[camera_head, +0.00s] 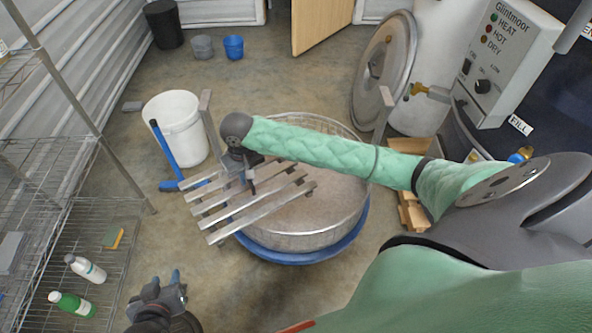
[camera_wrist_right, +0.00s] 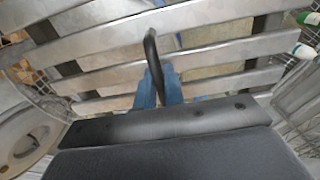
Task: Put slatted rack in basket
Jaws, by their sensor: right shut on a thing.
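The slatted rack (camera_head: 262,212) is a set of pale grey slats on cross bars. It hangs tilted over the left part of the round metal basket (camera_head: 310,242), with its left end past the rim. My right gripper (camera_head: 246,176) is shut on the rack's dark handle; in the right wrist view the blue fingers (camera_wrist_right: 158,88) close around this handle, and the slats (camera_wrist_right: 110,45) lie behind it. The basket's inside looks brown; the rack and my right arm hide part of it. My left gripper (camera_head: 166,279) is empty at the lower left, its blue fingertips apart.
The basket sits in a blue round base (camera_head: 300,258). A white bucket (camera_head: 180,125) and a blue-handled tool (camera_head: 166,158) are to its left. Wire shelves (camera_head: 60,190) line the left side. A round metal lid (camera_head: 385,70) and a control box (camera_head: 500,55) are at right.

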